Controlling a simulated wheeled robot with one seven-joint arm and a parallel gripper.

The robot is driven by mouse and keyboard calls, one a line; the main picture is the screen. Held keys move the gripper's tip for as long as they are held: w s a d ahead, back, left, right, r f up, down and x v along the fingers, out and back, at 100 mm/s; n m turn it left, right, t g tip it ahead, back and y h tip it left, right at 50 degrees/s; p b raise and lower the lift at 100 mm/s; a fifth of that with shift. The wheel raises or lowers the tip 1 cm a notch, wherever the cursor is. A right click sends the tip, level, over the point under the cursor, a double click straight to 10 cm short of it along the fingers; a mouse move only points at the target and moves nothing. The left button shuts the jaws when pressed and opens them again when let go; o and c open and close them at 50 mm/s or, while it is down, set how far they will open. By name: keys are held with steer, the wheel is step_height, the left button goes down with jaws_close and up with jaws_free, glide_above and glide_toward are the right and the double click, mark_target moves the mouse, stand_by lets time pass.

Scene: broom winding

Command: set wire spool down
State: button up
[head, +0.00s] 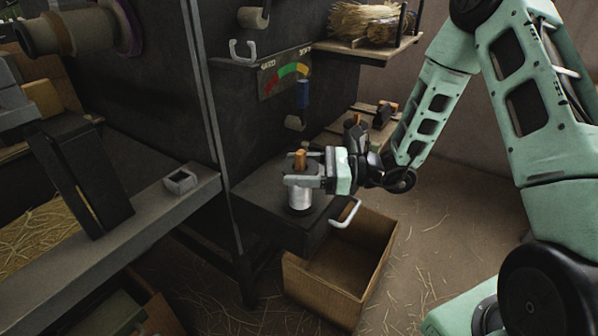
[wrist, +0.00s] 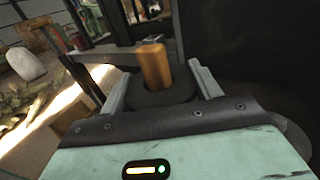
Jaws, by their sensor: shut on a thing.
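The wire spool shows in the head view as a silver cylinder (head: 300,198) with an orange-brown wooden piece standing up from its top. My gripper (head: 299,182) is shut on the spool near its upper part, reaching in from the right. The spool is upright over the dark ledge (head: 258,212); its base looks at or very near the surface, and I cannot tell if it touches. In the wrist view, the wooden piece (wrist: 154,66) rises from a dark round top between my fingers. The spool's lower body is hidden there.
An open wooden box (head: 335,272) stands on the floor below, with a pale handle (head: 345,212) above it. A coloured gauge (head: 286,76) is on the dark panel behind. A shelf with straw bundles (head: 364,20) is above. The ledge is bare left of the spool.

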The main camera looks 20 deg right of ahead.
steer(key=shift+f, duration=0.1)
steer(key=o, duration=1.4)
steer(key=shift+c, duration=0.2)
